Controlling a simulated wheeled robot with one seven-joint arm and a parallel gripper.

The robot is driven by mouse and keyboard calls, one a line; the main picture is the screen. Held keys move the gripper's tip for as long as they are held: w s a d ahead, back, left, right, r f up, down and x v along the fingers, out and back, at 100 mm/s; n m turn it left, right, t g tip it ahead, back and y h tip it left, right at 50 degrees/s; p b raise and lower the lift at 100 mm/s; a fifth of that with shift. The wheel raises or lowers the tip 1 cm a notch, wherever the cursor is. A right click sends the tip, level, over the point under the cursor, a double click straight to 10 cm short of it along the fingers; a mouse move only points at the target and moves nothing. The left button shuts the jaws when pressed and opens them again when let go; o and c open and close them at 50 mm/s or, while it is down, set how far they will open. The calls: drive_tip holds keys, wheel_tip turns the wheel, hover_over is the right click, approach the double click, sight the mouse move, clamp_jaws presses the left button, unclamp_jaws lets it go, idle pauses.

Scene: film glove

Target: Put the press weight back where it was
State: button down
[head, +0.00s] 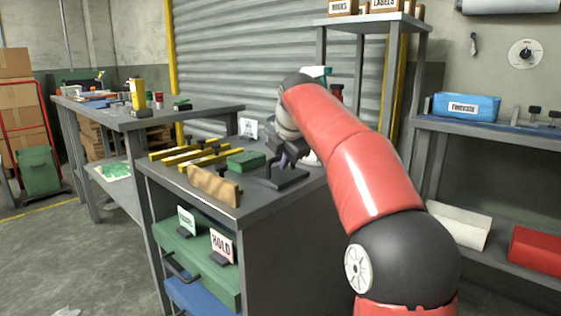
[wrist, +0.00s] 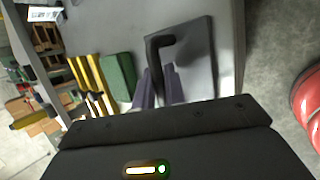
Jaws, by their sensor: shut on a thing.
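The press weight is a dark grey flat plate with a bar handle. In the head view the press weight (head: 290,179) is at the right part of the workbench top, under my gripper (head: 285,157). In the wrist view the press weight (wrist: 199,62) shows its plate and black handle, with the purple-grey fingers of my gripper (wrist: 158,88) at the handle. My gripper is shut on the handle. I cannot tell whether the plate touches the bench top. The far side of the handle is partly hidden by my gripper.
Left of the weight are a green block (head: 246,161), yellow bars (head: 190,154) and a wooden block (head: 214,185) at the front edge of the bench (head: 255,205). A small white sign (head: 248,128) stands behind. A shelf with a blue package (head: 466,107) is at right.

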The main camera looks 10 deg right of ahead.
drive_tip(key=c, duration=1.5)
unclamp_jaws()
drive_tip(key=shift+f, duration=0.1)
drive_tip(key=shift+o, duration=0.2)
drive_tip(key=p+v, duration=0.2)
drive_tip(key=v, duration=1)
